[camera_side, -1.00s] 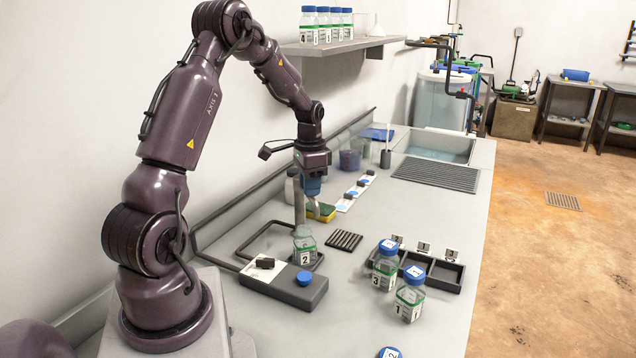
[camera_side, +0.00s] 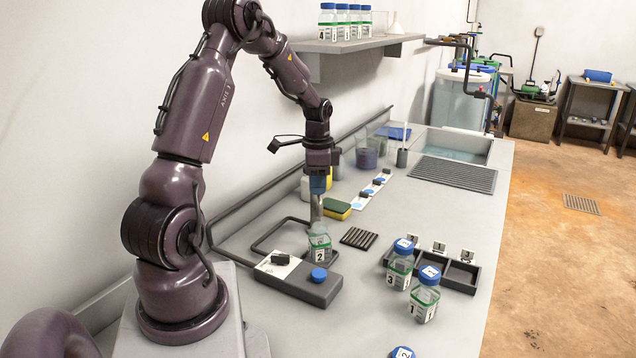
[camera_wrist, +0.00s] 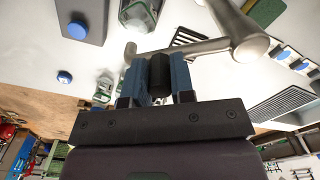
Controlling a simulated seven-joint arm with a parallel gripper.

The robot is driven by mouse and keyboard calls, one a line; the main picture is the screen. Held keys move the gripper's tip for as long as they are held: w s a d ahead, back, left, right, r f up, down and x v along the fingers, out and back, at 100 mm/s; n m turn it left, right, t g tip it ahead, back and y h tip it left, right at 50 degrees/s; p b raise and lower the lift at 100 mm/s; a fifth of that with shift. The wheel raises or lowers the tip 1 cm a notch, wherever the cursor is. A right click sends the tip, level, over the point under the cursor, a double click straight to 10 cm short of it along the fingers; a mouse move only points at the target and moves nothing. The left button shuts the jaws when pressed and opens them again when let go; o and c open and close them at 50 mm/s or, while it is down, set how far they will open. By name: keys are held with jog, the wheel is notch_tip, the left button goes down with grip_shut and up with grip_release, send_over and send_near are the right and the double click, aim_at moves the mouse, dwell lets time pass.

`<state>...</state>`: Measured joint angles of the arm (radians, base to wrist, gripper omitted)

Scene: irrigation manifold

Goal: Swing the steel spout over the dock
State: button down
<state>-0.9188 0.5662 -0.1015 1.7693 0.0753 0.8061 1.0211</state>
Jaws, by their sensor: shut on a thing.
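The steel spout (camera_wrist: 190,48) is a bent pipe on an upright post (camera_side: 316,208). In the wrist view its short downturned end lies beside the bottle labelled 2 (camera_wrist: 138,14); I cannot tell whether it is over the mouth. My gripper (camera_wrist: 160,80) has its blue fingers shut on the black knob of the spout (camera_wrist: 160,72). In the side view my gripper (camera_side: 318,185) hides most of the spout. Bottle 2 (camera_side: 320,248) stands upright, open, behind the grey block (camera_side: 300,281) with a black switch and blue button. Which part is the dock is unclear.
Blue-capped bottles 3 (camera_side: 399,268) and 1 (camera_side: 425,298) stand by a dark compartment tray (camera_side: 458,278). A black grate (camera_side: 359,238), a green-yellow sponge (camera_side: 337,209) and a basin (camera_side: 455,147) lie around. The front right of the bench is mostly clear.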

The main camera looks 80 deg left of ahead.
jog(key=c, duration=1)
grip_release()
jog(key=shift+o, duration=0.2)
jog(key=shift+r, duration=0.1)
notch_tip(320, 180, up, 13)
jog(key=s+d+r+n+t, duration=0.1)
jog(key=s+d+t, duration=0.1)
jog(key=d, duration=0.8)
jog(key=s+d+r+n+t, duration=0.1)
jog(key=s+d+r, duration=0.1)
jog(key=d, duration=0.9)
jog(key=s+d+r+t, duration=0.2)
jog(key=s+d, duration=0.2)
jog(key=d, duration=0.6)
jog(key=shift+s+d+n+t, duration=0.2)
jog(key=shift+n+t, duration=0.1)
jog(key=shift+n, duration=0.1)
